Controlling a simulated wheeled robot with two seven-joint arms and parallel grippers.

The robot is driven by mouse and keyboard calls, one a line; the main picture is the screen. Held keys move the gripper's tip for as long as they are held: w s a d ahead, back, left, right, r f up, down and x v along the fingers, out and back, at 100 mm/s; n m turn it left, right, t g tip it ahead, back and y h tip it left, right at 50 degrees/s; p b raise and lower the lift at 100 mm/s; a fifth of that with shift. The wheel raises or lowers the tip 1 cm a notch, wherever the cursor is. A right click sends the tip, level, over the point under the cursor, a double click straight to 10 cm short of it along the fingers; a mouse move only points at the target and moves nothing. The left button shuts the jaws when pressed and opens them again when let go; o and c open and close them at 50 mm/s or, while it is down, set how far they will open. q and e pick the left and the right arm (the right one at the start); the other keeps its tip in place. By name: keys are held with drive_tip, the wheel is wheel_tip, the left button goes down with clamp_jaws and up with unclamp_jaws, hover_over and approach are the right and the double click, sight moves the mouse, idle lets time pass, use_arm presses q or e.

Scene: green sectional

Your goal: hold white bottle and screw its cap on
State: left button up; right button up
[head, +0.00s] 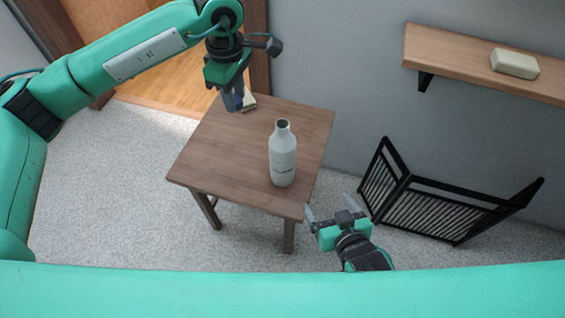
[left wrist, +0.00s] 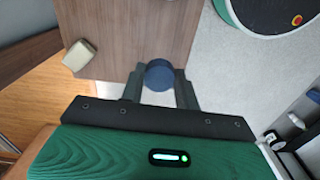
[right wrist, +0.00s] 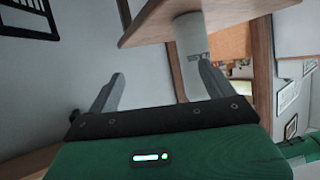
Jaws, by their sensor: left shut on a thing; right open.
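The white bottle (head: 283,158) stands upright and open-topped on the brown table (head: 235,150), near its right side. It also shows in the right wrist view (right wrist: 189,60), beyond my fingers. My left gripper (head: 234,101) is above the back left part of the table, apart from the bottle. It is shut on the dark blue cap (left wrist: 159,75), seen between its fingers in the left wrist view. My right gripper (head: 333,205) is open and empty, low beside the table's front right corner. In the right wrist view its fingers (right wrist: 158,92) are spread with nothing between them.
A pale block-like object (left wrist: 79,55) lies at the table's back edge, partly hidden by my left gripper in the head view. A black slatted rack (head: 430,205) stands right of the table. A wall shelf (head: 450,60) holds a cream block (head: 515,64).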

use_arm(q)
drive_tip(key=s+d+r+n+b, duration=0.1)
drive_tip(key=d+r+n, duration=0.1)
drive_tip(key=d+n, duration=0.3)
drive_tip(key=s+d+r+n+b, duration=0.2)
drive_tip(key=d+n, duration=0.3)
drive_tip(key=n, duration=0.8)
drive_tip(key=shift+d+r, duration=0.2)
drive_tip(key=shift+r, duration=0.05)
use_arm(e)
drive_tip(key=w+a+r+n+t+y, duration=0.1)
drive_tip(key=w+a+r+t+y, duration=0.1)
drive_tip(key=a, duration=0.5)
drive_tip(key=shift+w+t, duration=0.6)
drive_tip(key=shift+t, duration=0.7)
drive_tip(key=shift+w, duration=0.1)
drive_tip(key=x, duration=1.1)
drive_tip(key=shift+w+a, duration=0.3)
drive_tip(key=shift+w, duration=0.05)
drive_tip(key=c, duration=1.5)
use_arm(q)
hover_over(283, 122)
drive_tip(key=shift+f, duration=2.5)
use_arm(e)
drive_tip(key=shift+o, duration=0.2)
